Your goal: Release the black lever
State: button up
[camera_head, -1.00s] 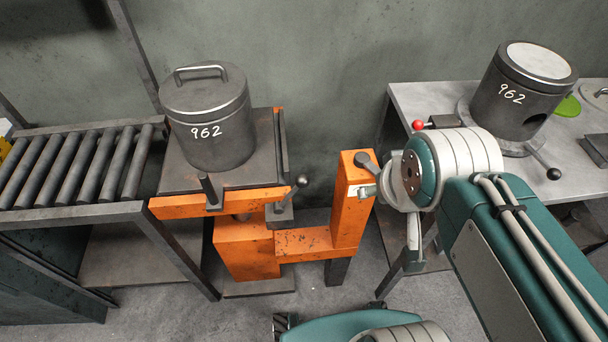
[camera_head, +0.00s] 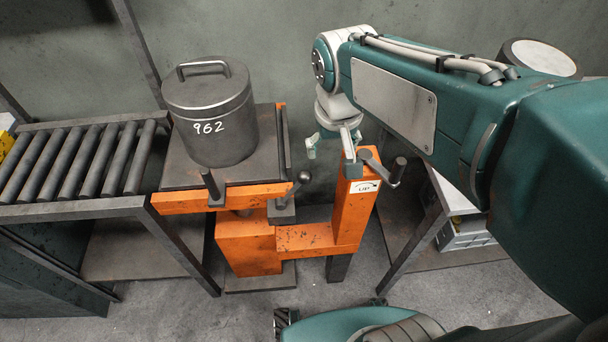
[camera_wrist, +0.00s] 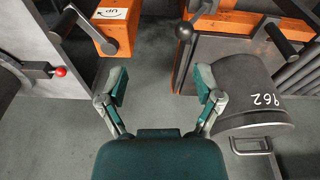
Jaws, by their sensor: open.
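A black lever with a ball knob (camera_head: 303,177) sticks up at the front right corner of the orange lift table (camera_head: 230,197). It also shows in the wrist view (camera_wrist: 184,32), above and beyond my right finger. My gripper (camera_head: 331,147) is open and empty. It hangs above and slightly right of the lever, behind the orange post, and appears apart from it. In the wrist view my gripper (camera_wrist: 161,82) has its fingers spread with only bare floor between them. The lever's base is partly hidden in the wrist view.
A dark crank (camera_head: 385,166) sits on the orange post (camera_head: 352,215) with an "UP" label. A lidded grey cylinder (camera_head: 212,125) marked 962 stands on the lift table. A roller conveyor (camera_head: 75,165) is at left. A red-knobbed lever (camera_wrist: 58,72) is at left in the wrist view.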

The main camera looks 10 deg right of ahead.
jog(key=g, duration=0.2)
send_over(303, 173)
jog(key=f, duration=0.3)
jog(key=shift+a+f+n+h, duration=0.3)
jog(key=shift+a+f+h, duration=0.05)
jog(key=shift+f+h, duration=0.05)
jog(key=f, duration=1)
jog(key=shift+d+f, duration=0.35)
jog(key=shift+d, duration=0.05)
grip_shut()
